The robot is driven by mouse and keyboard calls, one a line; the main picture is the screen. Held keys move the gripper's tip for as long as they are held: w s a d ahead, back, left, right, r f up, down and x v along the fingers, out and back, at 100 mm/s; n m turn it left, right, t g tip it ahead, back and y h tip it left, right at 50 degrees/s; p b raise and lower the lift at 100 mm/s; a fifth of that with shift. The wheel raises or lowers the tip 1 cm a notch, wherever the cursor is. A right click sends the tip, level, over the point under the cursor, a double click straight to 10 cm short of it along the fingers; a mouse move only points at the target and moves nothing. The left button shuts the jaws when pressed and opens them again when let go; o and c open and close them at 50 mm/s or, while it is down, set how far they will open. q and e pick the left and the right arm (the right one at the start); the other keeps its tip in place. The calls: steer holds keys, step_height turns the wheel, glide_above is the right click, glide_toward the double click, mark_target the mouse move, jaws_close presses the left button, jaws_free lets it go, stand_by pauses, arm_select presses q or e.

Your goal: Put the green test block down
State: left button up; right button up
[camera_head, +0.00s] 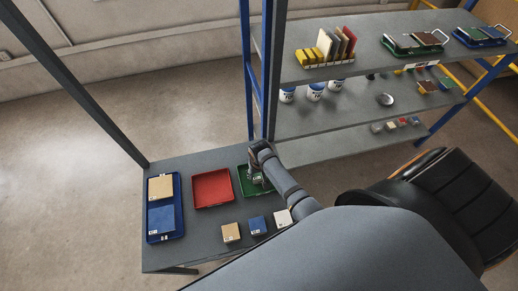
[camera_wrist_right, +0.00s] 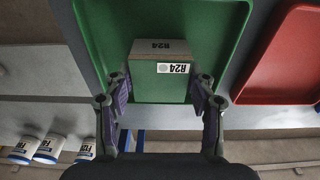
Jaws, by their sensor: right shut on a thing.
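The green test block (camera_wrist_right: 160,88) is in the wrist view, with a grey-brown upper face and a white label reading R24. My right gripper (camera_wrist_right: 161,88) has a finger on each side of it and is shut on it. The block is over the green tray (camera_wrist_right: 105,30); I cannot tell whether it touches the tray floor. In the head view, my right gripper (camera_head: 258,179) is at the green tray (camera_head: 243,188) at the back right of the table, and largely hides the block. My left gripper is not in view.
A red tray (camera_head: 213,203) lies left of the green one. A blue tray (camera_head: 178,218) with tan and blue tiles is further left. Tan (camera_head: 231,232), blue (camera_head: 257,225) and white (camera_head: 282,217) blocks stand in front. A loaded grey shelf (camera_head: 330,121) stands behind.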

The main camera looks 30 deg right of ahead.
mark_target(260, 177)
steer(key=shift+a+f, duration=0.1)
steer(key=shift+f, duration=0.05)
steer(key=o, duration=1.6)
steer(key=shift+o, duration=0.3)
steer(key=shift+r, duration=0.5)
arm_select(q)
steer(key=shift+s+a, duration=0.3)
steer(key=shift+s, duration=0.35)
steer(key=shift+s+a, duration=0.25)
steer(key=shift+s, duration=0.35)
arm_select(e)
step_height(260, 177, up, 11)
steer(key=s, duration=0.1)
steer(key=shift+s+r, duration=0.15)
steer(key=shift+s, duration=0.05)
steer(key=shift+a, duration=0.1)
